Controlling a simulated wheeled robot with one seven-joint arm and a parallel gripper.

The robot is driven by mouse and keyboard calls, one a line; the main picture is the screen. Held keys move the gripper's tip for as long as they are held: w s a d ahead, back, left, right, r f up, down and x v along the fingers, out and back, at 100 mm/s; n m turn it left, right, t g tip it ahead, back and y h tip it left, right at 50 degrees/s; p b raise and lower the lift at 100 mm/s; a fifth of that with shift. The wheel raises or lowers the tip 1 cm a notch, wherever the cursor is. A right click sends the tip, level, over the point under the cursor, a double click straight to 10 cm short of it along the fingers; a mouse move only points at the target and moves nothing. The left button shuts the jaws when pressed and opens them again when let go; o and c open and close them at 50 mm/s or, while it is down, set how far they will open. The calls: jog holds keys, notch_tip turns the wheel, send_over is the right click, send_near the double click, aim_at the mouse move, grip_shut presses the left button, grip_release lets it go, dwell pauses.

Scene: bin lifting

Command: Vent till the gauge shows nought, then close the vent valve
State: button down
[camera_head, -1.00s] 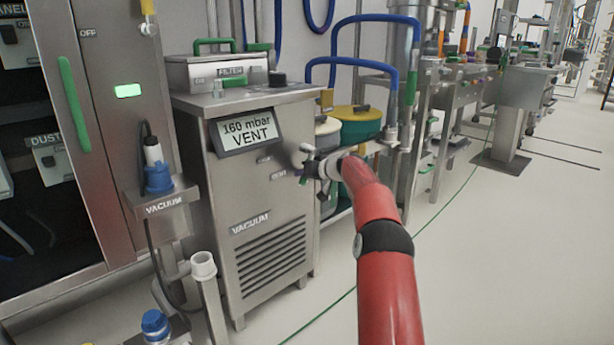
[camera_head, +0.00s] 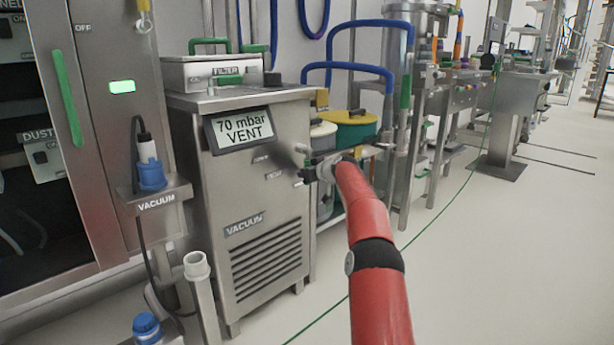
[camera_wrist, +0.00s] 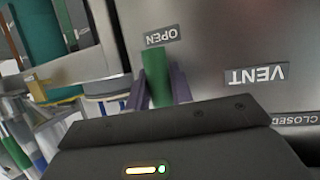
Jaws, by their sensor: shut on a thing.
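The vacuum unit (camera_head: 262,190) is a steel cabinet in the middle of the head view. Its tilted gauge display (camera_head: 240,130) reads "70 mbar VENT". My gripper (camera_head: 308,168) is at the unit's right front side and hides the valve in the head view. In the wrist view the green lever of the vent valve (camera_wrist: 158,90) stands between the two fingers of my gripper (camera_wrist: 160,84), which are shut on it. The lever lies by the "OPEN" label (camera_wrist: 162,36). The "VENT" label (camera_wrist: 256,75) and the "CLOSED" label (camera_wrist: 296,119) are to its right.
A filter box (camera_head: 213,72) sits on the unit. A vacuum socket post (camera_head: 155,195) and a steel cabinet (camera_head: 105,110) stand at left. The floor at right is open, with a thin green cable (camera_head: 437,215).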

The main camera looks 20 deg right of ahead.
jog(key=shift+d, duration=0.1)
jog(key=c, duration=1.2)
grip_release()
jog(key=shift+c, duration=0.2)
jog(key=b+v, duration=0.1)
jog(key=v, duration=0.6)
jog(key=shift+s+r, duration=0.15)
jog(key=shift+s, duration=0.15)
jog(key=shift+d, duration=0.1)
